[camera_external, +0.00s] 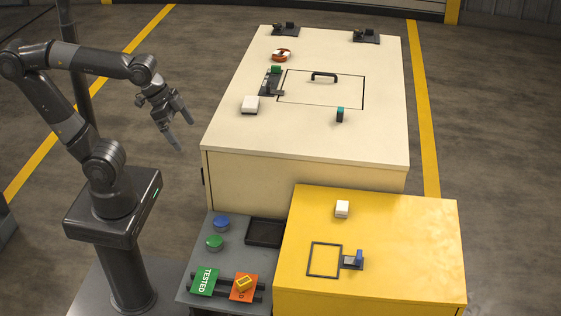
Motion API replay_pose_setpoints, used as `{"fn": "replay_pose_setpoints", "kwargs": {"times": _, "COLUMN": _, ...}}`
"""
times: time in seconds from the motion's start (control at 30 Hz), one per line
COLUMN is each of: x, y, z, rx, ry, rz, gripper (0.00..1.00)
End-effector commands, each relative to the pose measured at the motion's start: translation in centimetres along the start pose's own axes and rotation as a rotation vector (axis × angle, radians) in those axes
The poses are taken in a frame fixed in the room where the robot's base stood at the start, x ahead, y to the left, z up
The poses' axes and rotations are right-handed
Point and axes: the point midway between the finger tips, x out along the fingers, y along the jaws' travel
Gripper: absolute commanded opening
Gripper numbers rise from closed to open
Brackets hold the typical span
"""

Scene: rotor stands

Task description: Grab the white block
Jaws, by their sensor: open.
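A white block (342,209) sits on top of the yellow cabinet (420,270), near its back edge. Another white, box-like piece (250,105) lies on the large cream cabinet (310,150), near its left edge. My gripper (183,134) is open and empty, pointing down in the air left of the cream cabinet. It is apart from both white pieces and closer in the picture to the one on the cream cabinet.
The cream top has a hatch with a black handle (324,76), a teal piece (340,115) and an orange-white round part (282,55). A grey panel (232,262) holds buttons, a tray and tags.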

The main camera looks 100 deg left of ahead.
Motion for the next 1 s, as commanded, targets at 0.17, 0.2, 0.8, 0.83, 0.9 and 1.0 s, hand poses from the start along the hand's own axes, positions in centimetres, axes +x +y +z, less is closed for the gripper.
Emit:
{"fn": "replay_pose_setpoints", "kwargs": {"times": 0.17, "x": 0.5, "y": -4.7, "z": -4.5, "rx": -0.012, "ry": -0.084, "rz": -0.040, "gripper": 1.00}}
{"fn": "replay_pose_setpoints", "kwargs": {"times": 0.2, "x": 0.7, "y": -5.9, "z": -5.4, "rx": -0.013, "ry": -0.101, "rz": -0.046, "gripper": 1.00}}
{"fn": "replay_pose_setpoints", "kwargs": {"times": 0.8, "x": 6.7, "y": -29.3, "z": -10.9, "rx": -0.051, "ry": -0.359, "rz": -0.038, "gripper": 1.00}}
{"fn": "replay_pose_setpoints", "kwargs": {"times": 0.83, "x": 7.1, "y": -30.6, "z": -10.8, "rx": -0.053, "ry": -0.369, "rz": -0.034, "gripper": 1.00}}
{"fn": "replay_pose_setpoints", "kwargs": {"times": 0.9, "x": 7.9, "y": -33.5, "z": -10.1, "rx": -0.059, "ry": -0.393, "rz": -0.022, "gripper": 1.00}}
{"fn": "replay_pose_setpoints", "kwargs": {"times": 1.0, "x": 8.9, "y": -36.9, "z": -9.1, "rx": -0.065, "ry": -0.418, "rz": -0.005, "gripper": 1.00}}
